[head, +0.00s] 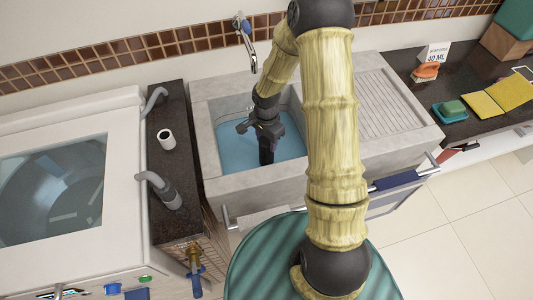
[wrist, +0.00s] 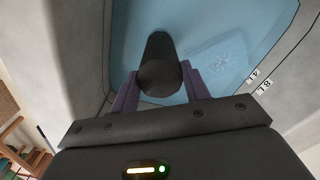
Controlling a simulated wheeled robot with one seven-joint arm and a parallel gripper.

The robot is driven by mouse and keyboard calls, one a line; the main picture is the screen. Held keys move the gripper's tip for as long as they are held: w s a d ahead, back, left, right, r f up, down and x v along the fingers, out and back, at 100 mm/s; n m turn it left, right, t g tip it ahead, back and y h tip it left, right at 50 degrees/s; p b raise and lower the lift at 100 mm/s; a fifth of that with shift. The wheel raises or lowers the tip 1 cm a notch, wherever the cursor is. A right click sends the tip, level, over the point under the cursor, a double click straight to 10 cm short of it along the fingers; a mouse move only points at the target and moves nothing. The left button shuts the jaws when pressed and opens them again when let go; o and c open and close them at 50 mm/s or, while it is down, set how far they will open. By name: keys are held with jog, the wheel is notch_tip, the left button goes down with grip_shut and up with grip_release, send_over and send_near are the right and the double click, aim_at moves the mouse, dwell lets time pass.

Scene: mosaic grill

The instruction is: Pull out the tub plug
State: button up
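The tub is the stone sink (head: 210,150) holding blue water. The tub plug looks like a dark upright cylinder (head: 266,156) standing in the water; its lower end is hard to make out. My gripper (head: 262,132) is over the basin at the top of this cylinder. In the wrist view, the purple fingers of my gripper (wrist: 160,84) lie against both sides of the dark plug (wrist: 158,62), with no clear gap, so it looks shut on it.
A wall tap (head: 244,28) hangs behind the basin. A ribbed drainboard (head: 370,105) is to the right. Grey pipes (head: 160,190) and a white roll (head: 167,138) stand on the dark counter to the left. Marks reading 14 and 18 (wrist: 258,80) are on the basin wall.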

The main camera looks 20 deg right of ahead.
jog(key=c, duration=0.4)
jog(key=shift+r+p, duration=0.5)
jog(key=shift+r, duration=0.25)
dwell(0.5)
jog(key=shift+r+p, duration=1.3)
jog(key=shift+r, duration=0.45)
